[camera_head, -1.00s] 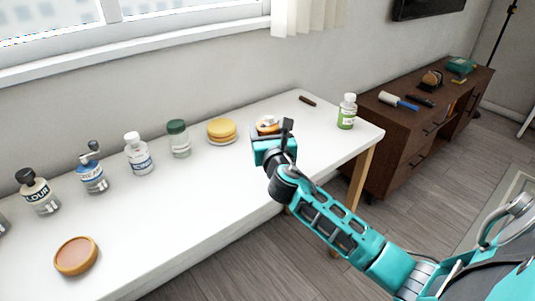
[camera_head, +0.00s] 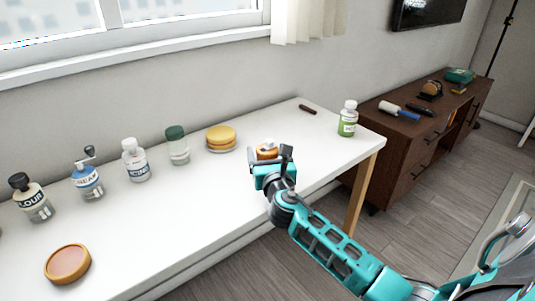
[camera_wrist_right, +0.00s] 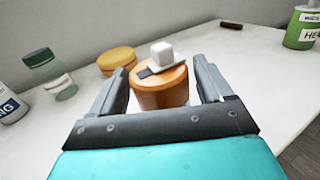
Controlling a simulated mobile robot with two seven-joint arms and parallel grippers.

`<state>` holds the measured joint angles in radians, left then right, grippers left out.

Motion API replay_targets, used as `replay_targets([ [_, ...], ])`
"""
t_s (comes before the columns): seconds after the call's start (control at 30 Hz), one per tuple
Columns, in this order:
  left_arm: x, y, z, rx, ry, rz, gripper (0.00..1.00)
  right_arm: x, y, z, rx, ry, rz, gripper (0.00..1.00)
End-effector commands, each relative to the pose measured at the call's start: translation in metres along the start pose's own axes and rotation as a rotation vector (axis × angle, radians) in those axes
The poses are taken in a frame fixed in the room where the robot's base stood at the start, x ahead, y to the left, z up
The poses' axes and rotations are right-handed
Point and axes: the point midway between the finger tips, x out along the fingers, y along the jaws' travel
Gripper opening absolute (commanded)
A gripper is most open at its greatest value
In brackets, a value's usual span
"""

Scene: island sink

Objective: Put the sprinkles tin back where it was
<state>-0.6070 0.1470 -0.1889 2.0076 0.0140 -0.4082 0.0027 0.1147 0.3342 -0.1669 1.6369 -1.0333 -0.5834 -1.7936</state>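An orange-brown round tin with a white block-like knob on its lid, which I take to be the sprinkles tin (camera_head: 267,151), is at my right gripper (camera_head: 269,165) over the white table's right half. In the right wrist view the tin (camera_wrist_right: 160,92) stands upright between the two fingers of the gripper (camera_wrist_right: 163,88), which lie close along its sides. Its lower part is hidden by the gripper body, so I cannot tell whether it touches the table. No lettering on it is readable. My left gripper is out of view.
On the white table (camera_head: 130,222) stand a yellow round stack (camera_head: 220,138), a green-lidded jar (camera_head: 178,148), several labelled bottles, a shallow orange dish (camera_head: 68,263) and a green-labelled bottle (camera_head: 348,120). A dark stick (camera_head: 308,110) lies at the back. The table's middle front is clear.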

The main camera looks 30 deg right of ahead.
Motion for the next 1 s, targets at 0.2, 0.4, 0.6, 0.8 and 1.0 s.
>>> replay_targets([
  [0.2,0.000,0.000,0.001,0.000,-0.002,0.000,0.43,0.000,0.000,0.000,0.000,0.000,0.000,0.91],
  [0.4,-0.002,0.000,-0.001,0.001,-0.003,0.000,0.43,0.000,0.000,0.005,0.000,-0.001,0.000,0.91],
  [0.6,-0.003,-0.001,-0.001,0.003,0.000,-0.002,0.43,-0.027,0.000,0.003,0.000,0.003,0.002,0.91],
  [0.8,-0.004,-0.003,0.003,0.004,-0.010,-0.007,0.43,-0.070,0.000,0.003,0.000,0.003,0.002,0.91],
  [1.0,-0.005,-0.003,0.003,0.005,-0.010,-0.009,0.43,-0.103,0.000,0.003,0.001,0.001,0.001,0.91],
])
